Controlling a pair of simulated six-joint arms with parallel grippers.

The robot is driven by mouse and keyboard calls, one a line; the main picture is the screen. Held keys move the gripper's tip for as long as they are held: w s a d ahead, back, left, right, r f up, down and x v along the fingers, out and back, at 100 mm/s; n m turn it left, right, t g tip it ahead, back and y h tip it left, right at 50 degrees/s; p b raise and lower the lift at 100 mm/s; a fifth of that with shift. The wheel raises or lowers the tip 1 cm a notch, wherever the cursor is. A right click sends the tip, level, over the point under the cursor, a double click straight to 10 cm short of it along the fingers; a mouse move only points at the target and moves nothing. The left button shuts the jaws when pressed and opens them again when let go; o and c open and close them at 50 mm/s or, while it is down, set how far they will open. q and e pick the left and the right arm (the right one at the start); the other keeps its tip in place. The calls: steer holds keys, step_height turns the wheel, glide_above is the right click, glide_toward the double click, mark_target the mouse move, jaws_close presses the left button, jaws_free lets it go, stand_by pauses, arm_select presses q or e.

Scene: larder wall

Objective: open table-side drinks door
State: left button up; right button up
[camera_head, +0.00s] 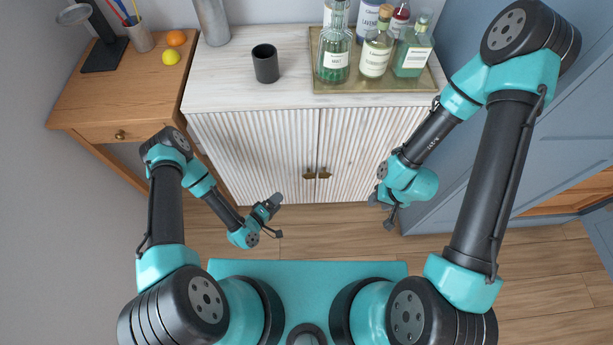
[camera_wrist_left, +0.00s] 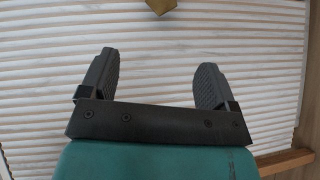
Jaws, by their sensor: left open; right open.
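The drinks cabinet has two fluted white doors, both closed and meeting at a middle seam. The left door (camera_head: 262,150), on the side of the wooden table, has a small brass handle (camera_head: 309,175) by the seam. The right door (camera_head: 362,145) has its own brass handle (camera_head: 325,174). My left gripper (camera_head: 274,204) is open and empty, in front of the left door's lower part, left of its handle. In the left wrist view, its fingers (camera_wrist_left: 154,75) stand apart before the fluted surface, with a brass piece (camera_wrist_left: 161,6) at the top edge. My right gripper (camera_head: 382,208) is open and empty.
A black cup (camera_head: 265,64) and a tray (camera_head: 352,86) of several bottles stand on the cabinet top. The wooden table (camera_head: 95,95) is at the left with an orange and a lemon. Blue panels (camera_head: 490,130) are at the right. Wooden floor lies before the cabinet.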

mark_target(306, 176)
arm_select(q)
steer(key=x, duration=1.7)
steer(key=shift+d, duration=0.1)
steer(key=shift+r, duration=0.1)
steer(key=c, duration=1.2)
